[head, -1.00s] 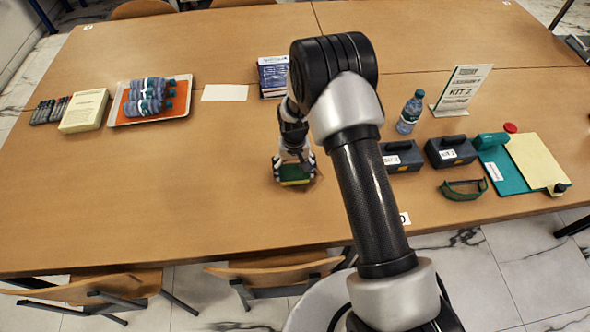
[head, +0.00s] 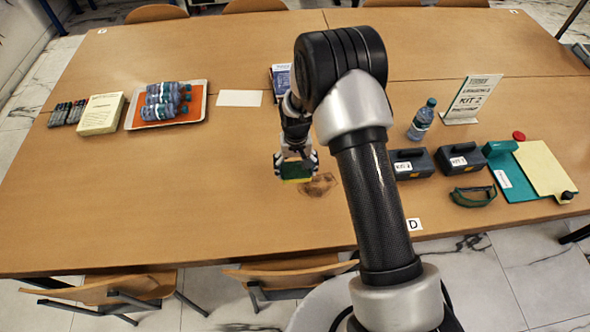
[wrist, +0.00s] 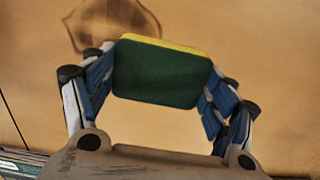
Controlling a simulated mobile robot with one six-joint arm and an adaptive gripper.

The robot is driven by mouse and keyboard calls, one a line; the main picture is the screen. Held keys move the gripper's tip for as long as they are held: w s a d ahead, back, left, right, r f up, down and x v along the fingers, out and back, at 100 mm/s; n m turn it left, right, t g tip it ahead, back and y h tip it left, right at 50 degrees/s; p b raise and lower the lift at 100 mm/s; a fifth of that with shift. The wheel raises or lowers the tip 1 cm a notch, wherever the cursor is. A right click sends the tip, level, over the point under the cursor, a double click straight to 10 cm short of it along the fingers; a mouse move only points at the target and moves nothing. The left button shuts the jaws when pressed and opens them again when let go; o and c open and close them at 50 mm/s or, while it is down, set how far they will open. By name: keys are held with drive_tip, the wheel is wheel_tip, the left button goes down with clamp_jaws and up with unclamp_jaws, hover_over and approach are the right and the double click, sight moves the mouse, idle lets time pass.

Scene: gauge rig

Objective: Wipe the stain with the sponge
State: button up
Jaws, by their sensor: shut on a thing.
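My gripper (head: 296,163) is shut on a sponge (head: 296,171) with a green face and a yellow layer. The sponge also shows between the fingers in the wrist view (wrist: 160,72). A brown stain (head: 318,185) lies on the wooden table, just right of and below the sponge in the head view. In the wrist view the stain (wrist: 115,22) lies beyond the sponge's upper left edge. I cannot tell whether the sponge touches the table.
A tray of bottles (head: 205,103), a pale paper block (head: 101,114) and markers (head: 68,113) sit at left. The table's front left is clear.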

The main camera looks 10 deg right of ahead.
drive_tip(key=shift+r+p, duration=0.7)
drive_tip(key=shift+r, duration=0.75)
drive_tip(key=shift+d, duration=0.1)
